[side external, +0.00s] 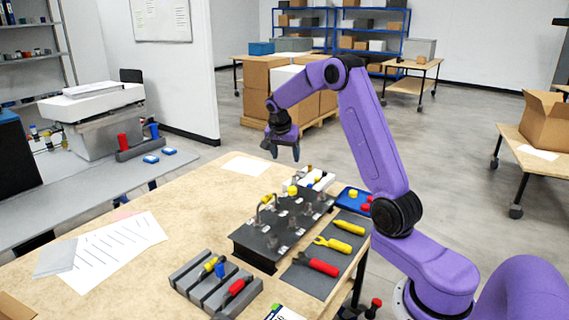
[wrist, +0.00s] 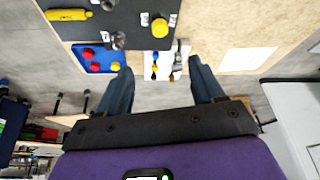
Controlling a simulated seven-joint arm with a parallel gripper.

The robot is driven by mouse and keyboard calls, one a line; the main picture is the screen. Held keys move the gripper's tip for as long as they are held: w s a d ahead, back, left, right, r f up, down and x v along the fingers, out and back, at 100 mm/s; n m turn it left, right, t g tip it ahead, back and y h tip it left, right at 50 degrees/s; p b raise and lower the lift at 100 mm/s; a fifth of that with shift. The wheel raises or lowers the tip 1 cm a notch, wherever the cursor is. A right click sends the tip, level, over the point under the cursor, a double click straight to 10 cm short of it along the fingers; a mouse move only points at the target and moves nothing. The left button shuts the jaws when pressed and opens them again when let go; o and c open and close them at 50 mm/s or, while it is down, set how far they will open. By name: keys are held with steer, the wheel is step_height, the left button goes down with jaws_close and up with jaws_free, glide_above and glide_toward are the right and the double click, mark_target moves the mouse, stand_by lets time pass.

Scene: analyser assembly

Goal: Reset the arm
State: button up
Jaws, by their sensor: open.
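My gripper (side external: 283,149) is raised at the end of my purple arm, above and behind the far edge of the wooden table (side external: 130,193). Its jaws are open and empty, pointing down. In the wrist view the two fingers (wrist: 160,82) are spread apart. Between and beyond them show a white tray (wrist: 167,62) with small parts and a dark board (wrist: 130,20) with a yellow knob (wrist: 160,27). The gripper touches none of these.
The dark analyser board (side external: 283,222) with several fittings stands on the table. A blue tray (side external: 354,201) with red and yellow caps lies right of it. Yellow and red tools lie on a grey mat (side external: 326,268). Slotted grey blocks (side external: 212,286) stand in front. Air around the gripper is clear.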

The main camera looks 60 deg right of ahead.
steer(key=s+a+r+n+y, duration=0.1)
steer(key=s+a+n, duration=0.25)
steer(key=a, duration=0.55)
steer(key=s+a+r+n+y, duration=0.1)
steer(key=s+a+n, duration=0.3)
steer(key=a, duration=0.5)
steer(key=s+a+r+n+y, duration=0.1)
steer(key=s+a+n, duration=0.2)
steer(key=a+n, duration=0.4)
steer(key=s+a+n, duration=0.2)
steer(key=s+n, duration=0.2)
steer(key=s, duration=0.4)
steer(key=s+a+f+n+y, duration=0.1)
steer(key=s+n, duration=0.3)
steer(key=s, duration=0.5)
steer(key=s+a+n+g, duration=0.1)
steer(key=s+a+n, duration=0.3)
steer(key=s, duration=0.5)
steer(key=shift+f+n+y, duration=0.3)
steer(key=shift+f+n, duration=0.1)
steer(key=shift+n, duration=0.15)
steer(key=shift+s+a, duration=0.1)
